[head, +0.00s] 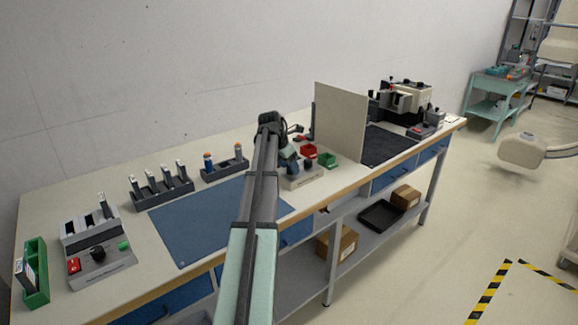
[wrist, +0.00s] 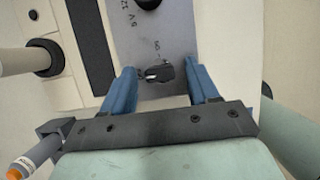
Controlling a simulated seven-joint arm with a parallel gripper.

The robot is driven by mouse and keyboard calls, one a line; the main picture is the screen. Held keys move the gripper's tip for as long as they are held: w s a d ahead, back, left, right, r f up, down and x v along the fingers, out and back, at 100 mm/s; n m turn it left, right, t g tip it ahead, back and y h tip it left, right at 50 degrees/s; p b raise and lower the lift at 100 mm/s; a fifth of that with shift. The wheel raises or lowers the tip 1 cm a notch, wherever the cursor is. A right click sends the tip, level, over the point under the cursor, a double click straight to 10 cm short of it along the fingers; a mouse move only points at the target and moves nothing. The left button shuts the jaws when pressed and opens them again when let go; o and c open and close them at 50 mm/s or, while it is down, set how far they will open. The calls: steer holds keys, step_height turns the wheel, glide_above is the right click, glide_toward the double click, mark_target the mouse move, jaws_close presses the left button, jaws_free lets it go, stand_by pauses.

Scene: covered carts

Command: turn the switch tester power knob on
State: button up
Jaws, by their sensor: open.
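In the wrist view a grey panel (wrist: 132,42) on a beige housing carries a black knob (wrist: 160,73) with a white pointer mark. Printed lettering beside it is too blurred to read fully. My gripper (wrist: 160,84) is open, its blue fingers on either side of this knob with gaps showing. Whether it is level with the knob or above it I cannot tell. In the head view my gripper (head: 289,163) is over a small beige unit (head: 302,181) right of the blue mat; my arm hides part of the area.
A grey device (head: 97,262) with a black knob, red and green buttons stands at the left. Racks (head: 160,192) line the mat's (head: 200,222) back edge. An upright beige panel (head: 340,118) and red and green bins (head: 327,160) stand close to my gripper.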

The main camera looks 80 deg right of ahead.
steer(key=shift+c, duration=0.3)
steer(key=c, duration=1)
steer(key=shift+d+m, duration=0.1)
steer(key=shift+m, duration=0.3)
steer(key=m+g+y, duration=0.1)
steer(key=m, duration=0.2)
steer(key=shift+d, duration=0.15)
steer(key=m+y, duration=0.1)
steer(key=m, duration=0.3)
steer(key=shift+w+d+y, duration=0.1)
steer(key=shift+y, duration=0.3)
steer(key=m+y, duration=0.1)
steer(key=m, duration=0.4)
steer(key=shift+d+y, duration=0.1)
steer(key=shift+y, duration=0.3)
steer(key=shift+m+t+y, duration=0.3)
steer(key=shift+m+y, duration=0.3)
steer(key=shift+m, duration=1.2)
